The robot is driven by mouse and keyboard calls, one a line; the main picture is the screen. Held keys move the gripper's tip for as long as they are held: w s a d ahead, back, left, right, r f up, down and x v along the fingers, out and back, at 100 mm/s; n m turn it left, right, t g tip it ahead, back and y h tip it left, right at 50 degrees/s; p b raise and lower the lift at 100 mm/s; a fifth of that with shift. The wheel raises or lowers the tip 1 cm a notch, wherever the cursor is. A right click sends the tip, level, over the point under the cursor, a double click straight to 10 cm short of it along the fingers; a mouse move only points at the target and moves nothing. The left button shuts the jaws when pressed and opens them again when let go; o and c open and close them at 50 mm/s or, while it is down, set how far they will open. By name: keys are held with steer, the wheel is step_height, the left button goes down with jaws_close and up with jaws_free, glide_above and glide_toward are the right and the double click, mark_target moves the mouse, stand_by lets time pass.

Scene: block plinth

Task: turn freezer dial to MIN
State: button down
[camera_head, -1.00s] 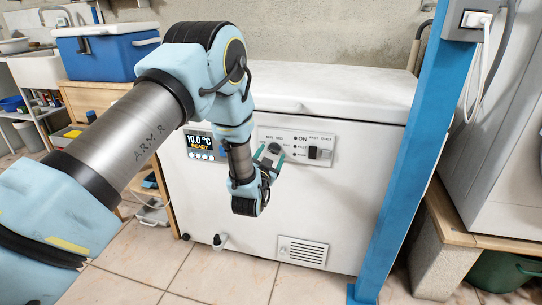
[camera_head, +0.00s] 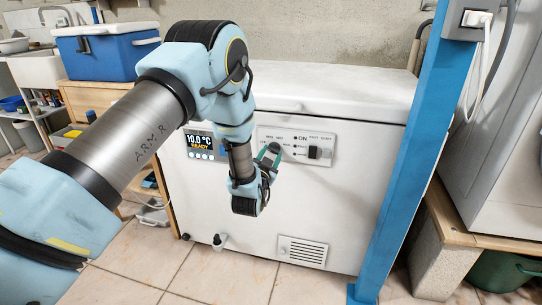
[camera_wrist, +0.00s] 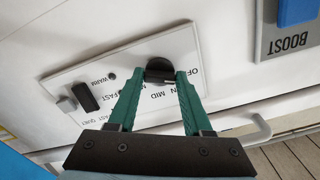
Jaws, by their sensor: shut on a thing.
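The white chest freezer (camera_head: 320,215) has a control panel (camera_head: 318,157) on its front. The black round dial (camera_wrist: 173,69) sits on this panel, upside down in the wrist view, with printed labels around it; MID is legible and others are partly covered. My gripper (camera_wrist: 160,78) has its green fingers shut on the dial, one on each side. In the head view my gripper (camera_head: 269,155) is at the panel's left part and hides much of the dial. I cannot tell which label the dial points to.
A black switch (camera_head: 315,152) is on the panel's right part. A display (camera_head: 200,142) reading 10.0 °C READY is to its left. A blue BOOST control (camera_wrist: 296,12) shows in the wrist view. A blue post (camera_head: 400,150) stands at the right. A blue cooler (camera_head: 105,52) stands at the left.

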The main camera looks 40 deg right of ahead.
steer(key=m+b, duration=0.1)
steer(key=m, duration=0.3)
steer(key=shift+b, duration=0.3)
steer(key=shift+m+b, duration=0.45)
steer(key=shift+m, duration=1.75)
steer(key=shift+c, duration=1.6)
jaws_free()
steer(key=shift+r, duration=0.1)
steer(key=v, duration=1.1)
steer(key=shift+w, duration=0.1)
